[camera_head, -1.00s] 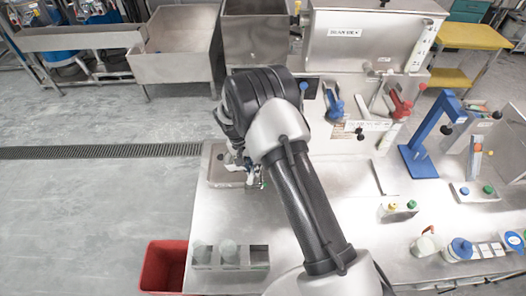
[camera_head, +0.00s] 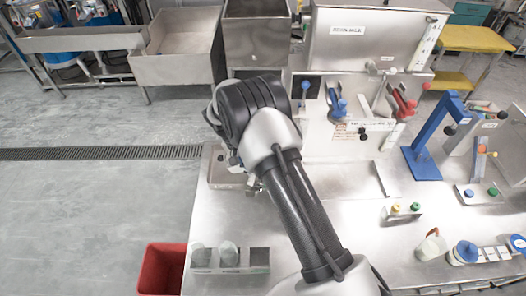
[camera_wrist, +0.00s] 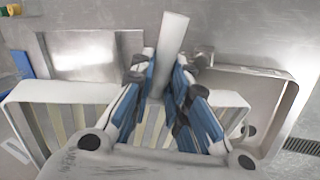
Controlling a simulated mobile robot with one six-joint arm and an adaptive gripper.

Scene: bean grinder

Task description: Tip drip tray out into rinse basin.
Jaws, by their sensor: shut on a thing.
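The drip tray (camera_wrist: 62,92) is a pale, shallow tray with slats across it, seen in the wrist view behind my gripper. My gripper (camera_wrist: 168,75), with blue-sided fingers, is shut on the tray's pale bar handle (camera_wrist: 174,38). The rinse basin (camera_wrist: 282,117) is a rimmed metal rectangle on the right of the wrist view, and the tray's right end overlaps its near left part. In the head view the basin (camera_head: 217,181) shows at the counter's left edge, partly covered by my arm. My gripper and the tray are mostly hidden there. I cannot tell the tray's exact tilt.
A red bin (camera_head: 162,268) stands on the floor left of the counter. A metal holder with cups (camera_head: 230,258) sits at the near left.

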